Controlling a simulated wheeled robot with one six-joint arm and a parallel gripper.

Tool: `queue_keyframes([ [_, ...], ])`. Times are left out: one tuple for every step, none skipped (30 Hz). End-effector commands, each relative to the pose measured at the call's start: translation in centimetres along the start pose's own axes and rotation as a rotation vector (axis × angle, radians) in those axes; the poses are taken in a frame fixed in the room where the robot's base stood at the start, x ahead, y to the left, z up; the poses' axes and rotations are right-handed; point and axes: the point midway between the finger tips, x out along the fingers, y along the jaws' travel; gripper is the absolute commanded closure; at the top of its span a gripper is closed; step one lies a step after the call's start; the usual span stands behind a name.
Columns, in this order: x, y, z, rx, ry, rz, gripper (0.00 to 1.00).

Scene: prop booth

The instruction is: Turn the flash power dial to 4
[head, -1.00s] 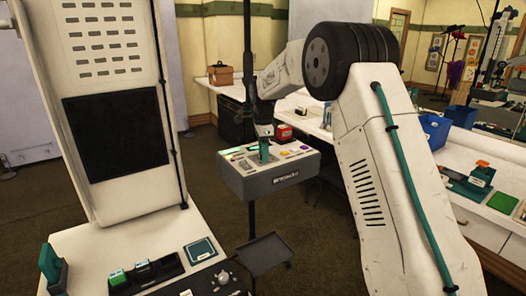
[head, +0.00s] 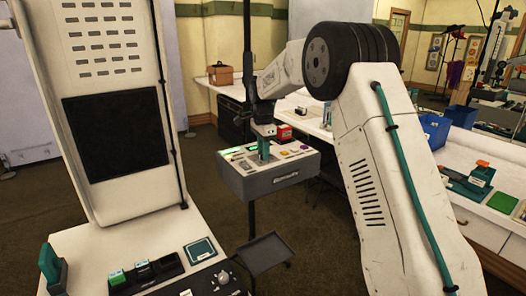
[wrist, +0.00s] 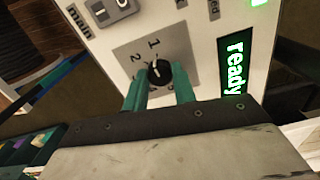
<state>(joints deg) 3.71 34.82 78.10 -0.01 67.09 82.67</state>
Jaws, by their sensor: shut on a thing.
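The flash power dial (wrist: 159,73) is a small black knob on a grey square plate in the wrist view. The numerals 1 and 2 show at its upper left; the other marks are hidden by my fingers. A pale pointer line on the knob seems to face up, near the 1, but it is too small to be exact. My gripper (wrist: 161,88) has its two teal fingers shut on the knob, one on each side. In the head view my gripper (head: 263,156) reaches down onto the top of the grey control box (head: 270,184).
A green-lit display (wrist: 234,66) reads "ready" right of the dial. A switch (wrist: 110,8) labelled "main" lies at the upper left. In the head view, a white console (head: 140,240) stands front left, a small dark tray (head: 263,253) is below the box, and a white counter (head: 430,160) runs along the right.

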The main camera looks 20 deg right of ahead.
Motion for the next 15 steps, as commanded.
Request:
queue_keyframes([
  [-0.04,-0.01,0.01,-0.041,0.000,-0.001,0.96],
  [-0.04,0.00,0.01,-0.069,0.000,-0.001,0.96],
  [-0.04,0.00,0.01,-0.108,0.000,-0.001,0.96],
  [-0.04,0.00,0.01,-0.136,0.000,-0.001,0.96],
  [-0.04,0.00,0.01,-0.165,0.000,-0.001,0.96],
  [-0.04,0.01,0.02,-0.203,0.000,-0.001,0.96],
  [-0.04,0.01,0.02,-0.232,0.000,-0.001,0.96],
  [-0.04,0.01,0.02,-0.260,0.000,-0.001,0.96],
  [-0.04,0.01,0.02,-0.299,0.000,-0.001,0.96],
  [-0.04,0.01,0.01,-0.327,0.000,-0.001,0.96],
  [-0.04,0.02,0.01,-0.356,0.000,-0.001,0.96],
  [-0.05,0.02,0.02,-0.394,0.000,-0.001,0.96],
  [-0.04,0.02,0.01,-0.422,0.000,-0.001,0.96],
  [-0.05,0.02,0.01,-0.451,0.000,-0.001,0.96],
  [-0.05,0.03,0.01,-0.489,0.000,-0.001,0.96],
])
